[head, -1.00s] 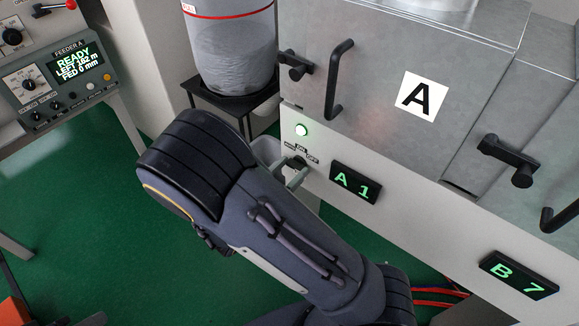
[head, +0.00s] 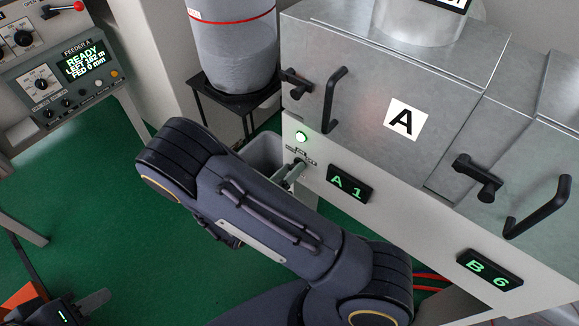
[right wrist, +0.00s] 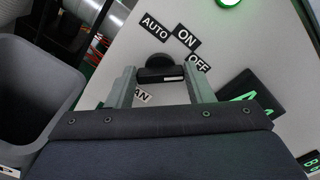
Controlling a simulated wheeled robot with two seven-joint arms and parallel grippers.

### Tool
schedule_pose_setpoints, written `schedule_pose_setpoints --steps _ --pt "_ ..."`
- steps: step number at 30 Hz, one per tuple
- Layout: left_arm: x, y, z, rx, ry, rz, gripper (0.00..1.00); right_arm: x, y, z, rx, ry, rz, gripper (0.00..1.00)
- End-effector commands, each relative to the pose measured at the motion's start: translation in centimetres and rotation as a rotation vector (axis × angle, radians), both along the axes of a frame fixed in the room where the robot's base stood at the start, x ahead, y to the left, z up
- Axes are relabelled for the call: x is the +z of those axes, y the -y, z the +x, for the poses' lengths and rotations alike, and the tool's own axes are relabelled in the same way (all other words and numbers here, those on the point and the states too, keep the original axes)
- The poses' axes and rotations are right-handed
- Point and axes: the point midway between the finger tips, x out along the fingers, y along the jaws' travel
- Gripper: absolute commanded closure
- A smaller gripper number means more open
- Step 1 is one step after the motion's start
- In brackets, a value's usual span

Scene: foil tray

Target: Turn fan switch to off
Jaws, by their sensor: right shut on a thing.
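The fan switch, a black knob (right wrist: 158,68), sits on the light panel front under a lit green lamp (head: 301,136). In the right wrist view its labels read AUTO, ON and OFF (right wrist: 198,63); a partly hidden label ends in "AN". My right gripper (right wrist: 160,84) has a finger on each side of the knob and is shut on it. Which label the knob points at is not clear. In the head view my right gripper (head: 293,173) is at the panel, hiding much of the knob. My left gripper (head: 88,304) shows partly at the bottom left; its opening is unclear.
Display A 1 (head: 349,184) is right of the switch; display B 6 (head: 489,270) is farther right. Metal box A (head: 372,75) with black handles is above. A grey bin (right wrist: 32,97) stands close beside my right gripper. Feeder A console (head: 62,72) stands at left.

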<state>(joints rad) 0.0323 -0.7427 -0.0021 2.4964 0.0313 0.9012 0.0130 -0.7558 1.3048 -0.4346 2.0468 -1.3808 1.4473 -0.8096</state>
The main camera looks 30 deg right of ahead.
Motion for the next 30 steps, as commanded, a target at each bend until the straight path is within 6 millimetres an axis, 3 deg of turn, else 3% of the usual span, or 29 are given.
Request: schedule_pose_setpoints --steps 17,18,22,30 --pt "0.34 0.0 0.0 0.0 0.0 0.0 0.64 -0.1 -0.02 -0.01 0.001 -0.037 -0.015 0.76" --pt "0.34 0.0 0.0 0.0 0.0 0.0 0.64 -0.1 -0.03 -0.01 0.001 -0.037 -0.015 0.5" --pt "0.35 0.0 -0.01 0.0 0.0 0.0 0.64 -0.08 -0.02 0.0 0.001 -0.036 -0.014 0.33" --pt "0.35 0.0 -0.01 0.0 0.0 0.0 0.64 -0.03 -0.04 0.01 0.0 -0.035 -0.015 0.31"
